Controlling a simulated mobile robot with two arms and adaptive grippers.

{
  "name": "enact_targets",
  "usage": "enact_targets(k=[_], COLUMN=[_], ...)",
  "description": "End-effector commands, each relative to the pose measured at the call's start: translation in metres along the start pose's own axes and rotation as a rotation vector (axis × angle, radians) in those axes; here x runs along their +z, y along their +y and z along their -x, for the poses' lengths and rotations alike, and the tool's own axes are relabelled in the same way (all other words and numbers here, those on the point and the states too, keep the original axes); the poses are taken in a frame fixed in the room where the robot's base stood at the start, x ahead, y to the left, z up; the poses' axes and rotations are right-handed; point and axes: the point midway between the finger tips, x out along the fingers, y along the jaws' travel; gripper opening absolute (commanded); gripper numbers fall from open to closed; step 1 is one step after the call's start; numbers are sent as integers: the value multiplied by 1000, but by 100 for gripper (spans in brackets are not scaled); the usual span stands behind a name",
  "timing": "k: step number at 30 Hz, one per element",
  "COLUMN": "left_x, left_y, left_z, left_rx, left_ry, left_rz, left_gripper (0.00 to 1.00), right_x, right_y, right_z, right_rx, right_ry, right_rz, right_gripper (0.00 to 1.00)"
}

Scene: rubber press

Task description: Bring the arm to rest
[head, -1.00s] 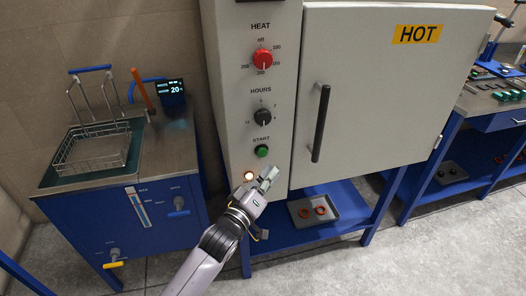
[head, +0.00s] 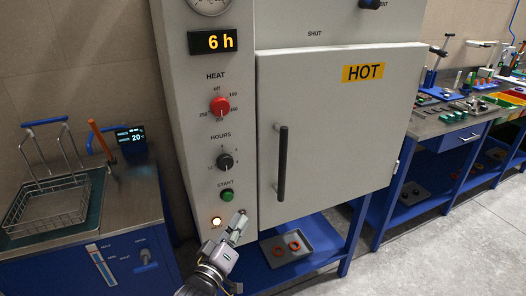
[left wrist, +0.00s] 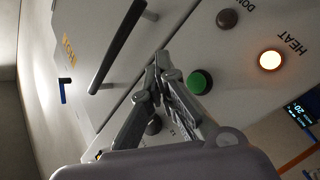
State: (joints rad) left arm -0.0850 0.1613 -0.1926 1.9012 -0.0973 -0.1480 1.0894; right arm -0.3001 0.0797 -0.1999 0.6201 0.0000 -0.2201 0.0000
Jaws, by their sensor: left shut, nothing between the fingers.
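My left gripper (head: 238,222) is in front of the lower part of the oven's (head: 330,140) control panel, just below the green START button (head: 227,196). Its fingers are shut with nothing between them. In the left wrist view the closed fingers (left wrist: 158,62) point at the oven front, beside the green button (left wrist: 199,81). A lit lamp (head: 216,221) glows left of the gripper; it also shows in the left wrist view (left wrist: 271,60). The oven display (head: 213,42) reads "6 h". The oven door looks shut. My right gripper does not show.
A tray (head: 287,262) with two red rings sits on the blue shelf below the oven. A blue bench with a wire basket (head: 45,205) stands at left. A workbench (head: 465,120) with several parts stands at right. The black door handle (head: 282,163) sticks out.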

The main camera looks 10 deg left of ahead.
Motion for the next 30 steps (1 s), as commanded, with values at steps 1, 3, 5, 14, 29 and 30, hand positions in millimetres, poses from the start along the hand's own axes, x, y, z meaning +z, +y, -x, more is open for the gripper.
enact_targets(k=[1,3,5,14,29,30], left_x=[5,17,35,167,338,346], left_y=[-6,-22,-46,-207,-374,-379], left_z=[0,2,6,81,373,400], left_rx=[-12,-45,-91,-384,-652,-659], left_ry=[-9,-32,-66,-381,-1093,-1152], left_rz=[-6,-26,-56,-292,-609,-625], left_gripper=[0,0,0,0,0,0], right_x=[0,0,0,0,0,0], right_y=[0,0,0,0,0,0], right_z=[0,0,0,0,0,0], right_rx=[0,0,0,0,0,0], right_ry=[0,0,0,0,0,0], right_rz=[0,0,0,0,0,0], right_gripper=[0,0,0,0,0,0])
